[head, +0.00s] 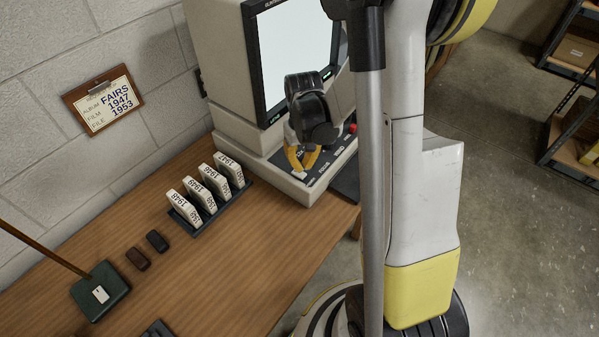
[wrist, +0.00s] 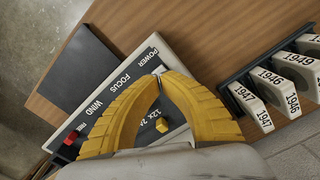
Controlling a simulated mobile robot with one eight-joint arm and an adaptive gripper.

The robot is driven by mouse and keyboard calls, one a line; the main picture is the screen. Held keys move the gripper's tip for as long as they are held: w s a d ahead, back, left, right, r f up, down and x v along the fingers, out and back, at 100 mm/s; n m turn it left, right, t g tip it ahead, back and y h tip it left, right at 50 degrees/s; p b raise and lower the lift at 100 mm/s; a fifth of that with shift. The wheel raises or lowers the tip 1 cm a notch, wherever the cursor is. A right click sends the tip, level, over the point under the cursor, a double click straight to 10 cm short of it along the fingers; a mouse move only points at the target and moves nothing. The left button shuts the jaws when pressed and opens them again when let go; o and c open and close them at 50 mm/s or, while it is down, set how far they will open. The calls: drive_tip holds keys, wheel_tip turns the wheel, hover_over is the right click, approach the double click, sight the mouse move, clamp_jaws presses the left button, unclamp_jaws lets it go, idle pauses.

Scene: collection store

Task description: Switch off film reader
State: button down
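The film reader (head: 225,60) stands on the bench, and its screen (head: 295,50) is lit white. Its control panel (head: 322,170) also shows in the wrist view (wrist: 122,83), with the labels POWER, FOCUS and WIND. My gripper (head: 300,173) is over the panel's near left end. In the wrist view its yellow fingertips (wrist: 161,76) come together beside the word POWER. A small metallic piece, seemingly the power switch (wrist: 158,70), shows right at the tips. Whether they touch it, and which way it is set, I cannot tell.
A dark rack (head: 205,222) of several year-labelled film boxes stands left of the reader. A dark flat pad (wrist: 80,70) lies beyond the panel. Bare bench (head: 270,235) lies in front.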

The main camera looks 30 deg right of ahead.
sight(302, 175)
drive_tip(key=shift+f+b, duration=1.65)
drive_tip(key=shift+f, duration=0.2)
idle(1.2)
drive_tip(key=shift+r, duration=0.15)
drive_tip(key=shift+r+p, duration=2.45)
drive_tip(key=shift+r, duration=0.9)
drive_tip(key=shift+a+r, duration=0.15)
drive_tip(key=shift+r, duration=0.2)
drive_tip(key=s+a+r+n+t, duration=0.1)
drive_tip(key=s+a+r+t, duration=0.2)
drive_tip(key=s+a+r, duration=0.2)
drive_tip(key=s+a+r+n+t+b, duration=0.1)
drive_tip(key=s+a+r+t, duration=0.3)
drive_tip(key=a+r, duration=0.4)
drive_tip(key=v, duration=0.3)
drive_tip(key=shift+b, duration=0.3)
